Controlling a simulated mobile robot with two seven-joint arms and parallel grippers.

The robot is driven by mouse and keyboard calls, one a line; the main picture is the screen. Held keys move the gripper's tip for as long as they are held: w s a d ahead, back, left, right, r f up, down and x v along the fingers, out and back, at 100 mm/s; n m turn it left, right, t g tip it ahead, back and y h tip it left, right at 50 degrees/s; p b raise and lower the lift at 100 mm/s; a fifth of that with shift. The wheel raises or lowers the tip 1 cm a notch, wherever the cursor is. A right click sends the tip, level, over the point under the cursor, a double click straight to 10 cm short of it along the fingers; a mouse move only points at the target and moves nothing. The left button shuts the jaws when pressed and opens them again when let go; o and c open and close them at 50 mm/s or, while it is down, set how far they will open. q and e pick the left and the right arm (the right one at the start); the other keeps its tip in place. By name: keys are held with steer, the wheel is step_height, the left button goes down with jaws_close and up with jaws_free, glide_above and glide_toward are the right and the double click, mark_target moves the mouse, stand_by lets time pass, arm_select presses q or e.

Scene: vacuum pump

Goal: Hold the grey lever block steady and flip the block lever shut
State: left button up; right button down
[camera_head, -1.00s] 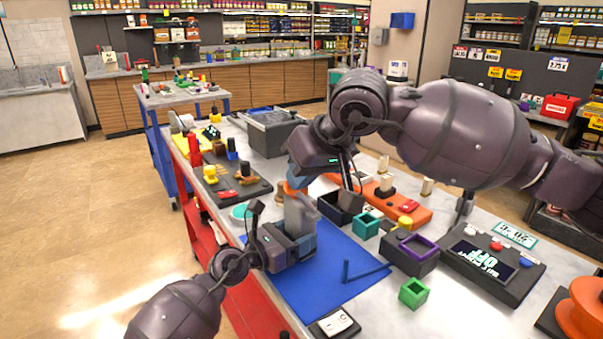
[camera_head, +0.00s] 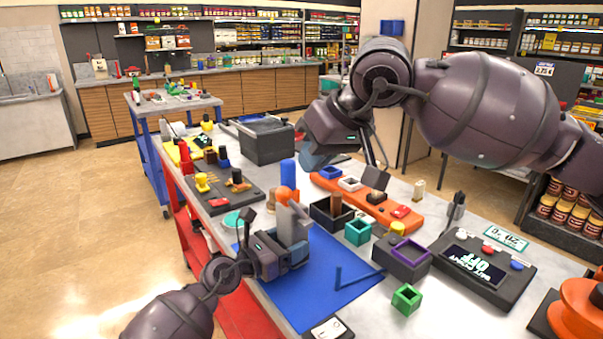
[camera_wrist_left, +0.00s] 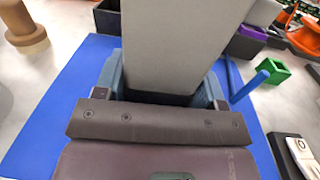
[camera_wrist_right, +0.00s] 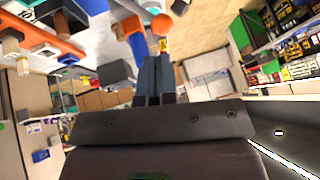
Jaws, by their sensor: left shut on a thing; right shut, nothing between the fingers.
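The grey lever block (camera_head: 284,218) stands over the blue mat, clasped by my left gripper (camera_head: 283,246). In the left wrist view the grey block (camera_wrist_left: 185,45) rises between the fingers. An orange knob (camera_head: 287,195) shows at its top, and an upright blue bar (camera_head: 288,172) shows just above it; I cannot tell whether they join. The orange knob also shows in the right wrist view (camera_wrist_right: 161,25). My right gripper (camera_head: 312,160) is shut and empty, above and to the right of the block, apart from it in the head view.
The blue mat (camera_head: 325,295) lies under the block. An orange tray (camera_head: 352,204), a teal open box (camera_head: 358,233), a purple-rimmed box (camera_head: 400,262) and a green box (camera_head: 406,298) stand to the right. A black display panel (camera_head: 480,268) lies farther right.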

steer(key=v, duration=0.8)
steer(key=shift+s+r, duration=0.3)
steer(key=shift+s, duration=0.05)
steer(key=shift+a, duration=0.1)
arm_select(q)
steer(key=o, duration=1.1)
steer(key=shift+o, duration=0.2)
steer(key=shift+s+a, duration=0.1)
